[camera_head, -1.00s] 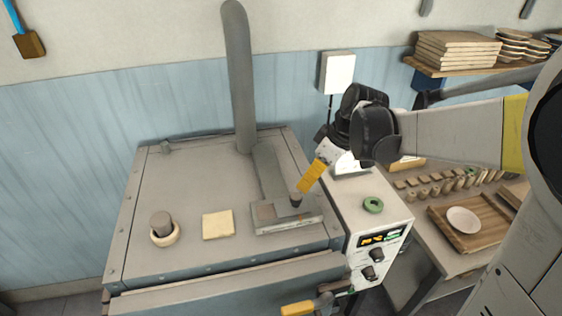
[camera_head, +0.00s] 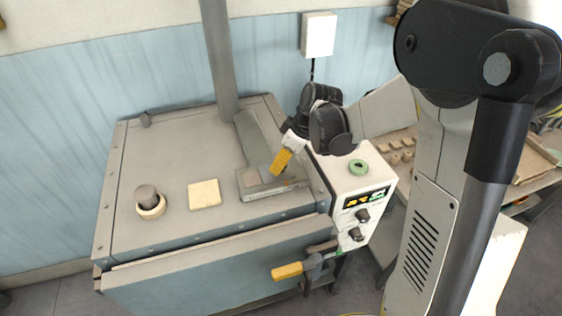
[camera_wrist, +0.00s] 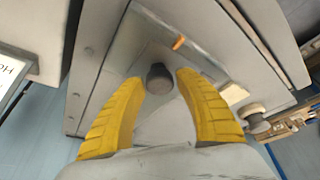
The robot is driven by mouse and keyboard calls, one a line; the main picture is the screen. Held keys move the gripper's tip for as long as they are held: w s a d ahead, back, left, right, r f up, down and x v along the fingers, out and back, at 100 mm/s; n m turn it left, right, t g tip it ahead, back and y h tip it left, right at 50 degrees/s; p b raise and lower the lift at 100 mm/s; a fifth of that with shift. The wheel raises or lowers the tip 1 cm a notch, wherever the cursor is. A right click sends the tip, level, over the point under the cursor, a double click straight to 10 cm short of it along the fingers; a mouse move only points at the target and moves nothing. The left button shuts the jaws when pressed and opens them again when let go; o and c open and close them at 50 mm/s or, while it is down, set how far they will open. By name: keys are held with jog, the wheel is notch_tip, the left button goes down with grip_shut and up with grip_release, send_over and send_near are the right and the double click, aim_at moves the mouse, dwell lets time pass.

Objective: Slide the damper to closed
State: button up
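The damper is a grey plate (camera_head: 254,184) on the dryer's flat metal top, in front of the flue pipe. Its dark round knob (camera_wrist: 158,78) shows in the wrist view and is hidden behind my gripper in the head view. An orange mark (camera_wrist: 179,43) lies on the plate beyond the knob. My gripper (camera_head: 277,171) reaches down over the right part of the damper plate. In the wrist view, its yellow fingers (camera_wrist: 158,82) are apart, one on each side of the knob, with gaps showing.
A control box (camera_head: 352,184) with a green ring (camera_head: 358,167) stands right of the dryer. A flue pipe (camera_head: 219,60) rises behind. A pale square tile (camera_head: 204,194) and a round capped port (camera_head: 149,202) are left of the damper. A yellow door handle (camera_head: 287,271) juts out in front.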

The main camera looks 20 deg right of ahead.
grip_shut()
jog(key=a+b, duration=0.1)
jog(key=a, duration=0.5)
jog(key=shift+a, duration=0.15)
jog(key=shift+o, duration=0.4)
grip_release()
jog(key=o, duration=0.4)
jog(key=shift+o, duration=0.2)
jog(key=shift+a, duration=0.2)
jog(key=shift+d, duration=0.1)
